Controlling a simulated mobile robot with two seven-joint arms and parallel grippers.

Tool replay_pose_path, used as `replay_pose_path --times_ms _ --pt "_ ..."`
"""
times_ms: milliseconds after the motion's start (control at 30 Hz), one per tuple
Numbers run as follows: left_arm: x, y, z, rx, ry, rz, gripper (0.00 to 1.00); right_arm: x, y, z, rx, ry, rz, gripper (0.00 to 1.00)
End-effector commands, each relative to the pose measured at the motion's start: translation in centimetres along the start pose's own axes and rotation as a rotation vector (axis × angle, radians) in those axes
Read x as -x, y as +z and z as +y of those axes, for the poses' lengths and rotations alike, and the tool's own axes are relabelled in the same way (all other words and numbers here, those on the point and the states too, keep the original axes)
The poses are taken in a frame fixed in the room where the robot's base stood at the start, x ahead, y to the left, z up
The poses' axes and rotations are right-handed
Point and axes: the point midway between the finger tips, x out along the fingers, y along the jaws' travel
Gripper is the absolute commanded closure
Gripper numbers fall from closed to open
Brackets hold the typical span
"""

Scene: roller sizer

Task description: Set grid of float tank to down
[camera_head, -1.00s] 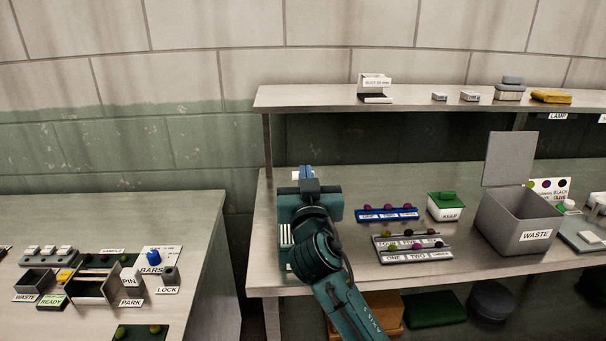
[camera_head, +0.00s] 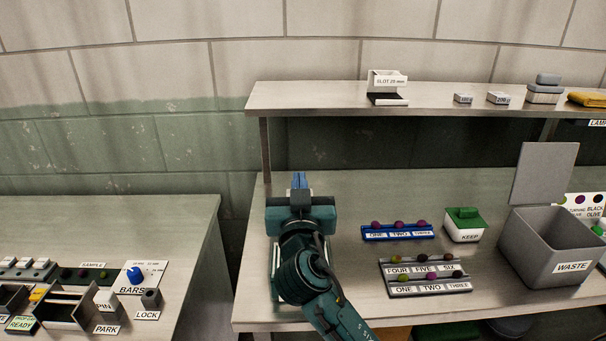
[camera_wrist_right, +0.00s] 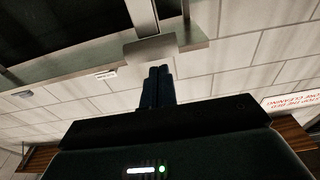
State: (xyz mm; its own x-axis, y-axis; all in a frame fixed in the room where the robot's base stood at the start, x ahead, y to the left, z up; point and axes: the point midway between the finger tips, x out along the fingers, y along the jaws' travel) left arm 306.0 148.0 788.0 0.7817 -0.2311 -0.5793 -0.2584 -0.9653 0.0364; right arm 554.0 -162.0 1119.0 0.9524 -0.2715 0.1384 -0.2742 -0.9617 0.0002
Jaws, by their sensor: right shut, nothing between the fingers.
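My right gripper (camera_head: 299,181) is over the left end of the steel bench (camera_head: 350,285), with its blue fingers together and nothing between them. The fingers also show in the right wrist view (camera_wrist_right: 157,86), close together against the tiled wall. A pale-edged object (camera_head: 276,288) on the bench is mostly hidden behind my right arm; I cannot tell whether it is the float tank. No float tank or grid can be made out clearly. My left gripper is out of view.
A shelf (camera_head: 330,97) with a slot gauge (camera_head: 387,83) runs above the bench. Right of my arm are a blue rack (camera_head: 398,233), a numbered rack (camera_head: 428,274), a KEEP box (camera_head: 464,232) and a WASTE bin (camera_head: 560,245). A gap separates the left table (camera_head: 180,225).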

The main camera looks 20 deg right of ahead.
Motion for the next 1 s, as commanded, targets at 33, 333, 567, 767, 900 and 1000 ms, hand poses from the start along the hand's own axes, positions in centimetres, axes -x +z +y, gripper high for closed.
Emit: replay_pose_path --times_ms 33,333,567,767,900,1000 --pt "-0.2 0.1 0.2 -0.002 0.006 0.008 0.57 0.4 0.6 -0.1 0.000 0.000 0.001 1.00" --pt "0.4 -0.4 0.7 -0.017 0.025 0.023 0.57 1.0 1.0 -0.3 0.000 0.003 0.000 1.00" --pt "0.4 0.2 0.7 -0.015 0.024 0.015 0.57 1.0 1.2 -0.3 0.000 0.002 0.000 1.00" --pt "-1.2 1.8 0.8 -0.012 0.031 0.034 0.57 1.4 3.9 -0.3 -0.003 0.002 -0.002 1.00" --pt "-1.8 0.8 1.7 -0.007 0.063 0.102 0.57 1.7 6.0 -0.3 -0.003 0.003 -0.002 1.00" --pt "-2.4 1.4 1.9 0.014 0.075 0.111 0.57 1.8 7.1 -0.3 -0.003 0.003 -0.001 1.00"
